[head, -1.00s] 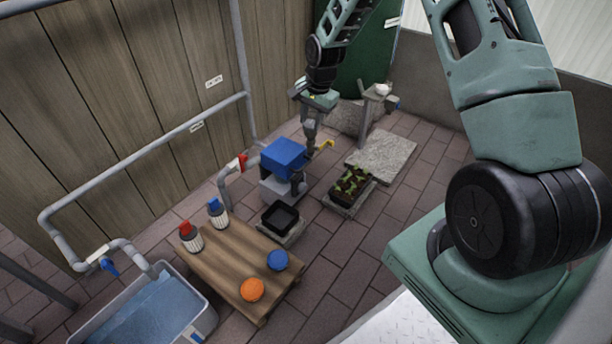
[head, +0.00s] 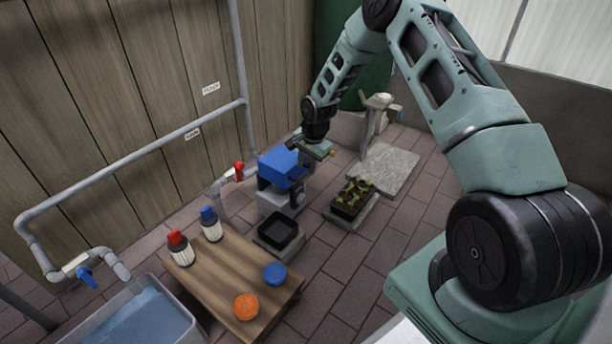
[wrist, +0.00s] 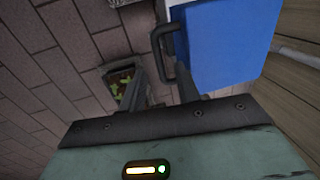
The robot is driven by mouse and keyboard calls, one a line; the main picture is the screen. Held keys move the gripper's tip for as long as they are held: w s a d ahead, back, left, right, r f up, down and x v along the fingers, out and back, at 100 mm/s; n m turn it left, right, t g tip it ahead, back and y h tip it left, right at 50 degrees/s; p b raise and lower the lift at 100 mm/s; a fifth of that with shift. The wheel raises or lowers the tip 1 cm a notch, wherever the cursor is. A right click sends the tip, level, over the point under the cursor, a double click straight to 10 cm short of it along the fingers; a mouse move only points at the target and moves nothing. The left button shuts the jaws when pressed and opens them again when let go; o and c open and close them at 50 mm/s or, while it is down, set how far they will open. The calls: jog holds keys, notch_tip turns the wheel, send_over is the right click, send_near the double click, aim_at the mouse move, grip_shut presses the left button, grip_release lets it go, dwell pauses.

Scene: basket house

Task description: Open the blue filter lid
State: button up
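The blue filter lid (head: 280,166) sits on top of a grey filter box (head: 283,201) beside the wooden wall, and it looks shut. In the wrist view the blue lid (wrist: 225,45) fills the upper right, with a dark bar handle (wrist: 156,42) on its left edge. My gripper (head: 308,152) is at the lid's right side in the head view, its fingers mostly hidden. In the wrist view my gripper (wrist: 161,76) is open, its two fingers apart near the handle. The right finger overlaps the handle's lower end; I cannot tell whether they touch.
A black tray (head: 278,231) stands in front of the filter box, and a planter (head: 352,200) is to its right. A wooden table (head: 218,262) holds two bottles and blue and orange discs. A pipe with a red valve (head: 238,171) runs close left of the box.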

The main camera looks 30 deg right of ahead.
jog(key=shift+w+a+f+b, duration=0.15)
jog(key=shift+f+b, duration=0.25)
jog(key=shift+f, duration=0.85)
grip_shut()
jog(key=shift+r, duration=0.15)
